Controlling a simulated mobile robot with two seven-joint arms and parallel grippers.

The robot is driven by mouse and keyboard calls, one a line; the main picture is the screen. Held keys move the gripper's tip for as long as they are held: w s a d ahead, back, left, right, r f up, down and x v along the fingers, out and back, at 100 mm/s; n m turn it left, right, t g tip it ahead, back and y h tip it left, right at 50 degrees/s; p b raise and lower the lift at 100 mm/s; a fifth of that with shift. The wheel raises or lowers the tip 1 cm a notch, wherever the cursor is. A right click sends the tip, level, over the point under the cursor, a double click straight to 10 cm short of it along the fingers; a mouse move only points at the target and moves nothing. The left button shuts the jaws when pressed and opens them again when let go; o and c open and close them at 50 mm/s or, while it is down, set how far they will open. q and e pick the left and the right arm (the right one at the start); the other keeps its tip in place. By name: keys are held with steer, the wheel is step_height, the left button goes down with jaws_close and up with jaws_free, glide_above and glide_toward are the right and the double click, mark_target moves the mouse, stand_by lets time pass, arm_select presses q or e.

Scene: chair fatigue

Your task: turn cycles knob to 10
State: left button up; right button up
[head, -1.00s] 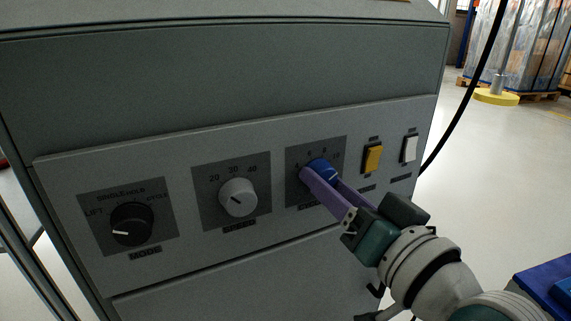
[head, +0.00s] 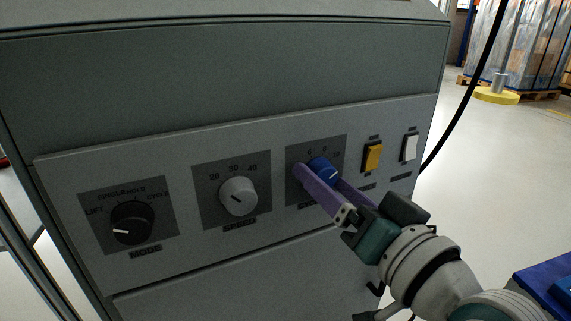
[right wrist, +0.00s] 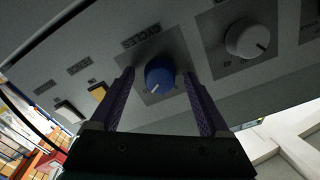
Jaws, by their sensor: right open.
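The blue cycles knob (head: 322,168) sits on its dark scale plate (head: 340,145) on the grey control panel. In the right wrist view there are gaps between the fingers (right wrist: 160,90) and the knob. The fingers hide part of the scale, so the exact setting cannot be read. My left gripper is out of view.
The grey speed knob (head: 238,196) and black mode knob (head: 132,222) are to the left on the same panel. A yellow switch (head: 372,158) and a white switch (head: 410,147) are close on the right. A black cable hangs beside the panel.

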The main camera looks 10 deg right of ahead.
steer(key=shift+s, duration=0.1)
steer(key=shift+s+d+p, duration=0.15)
steer(key=shift+s+p, duration=0.15)
steer(key=p+v, duration=0.3)
steer(key=v, duration=0.6)
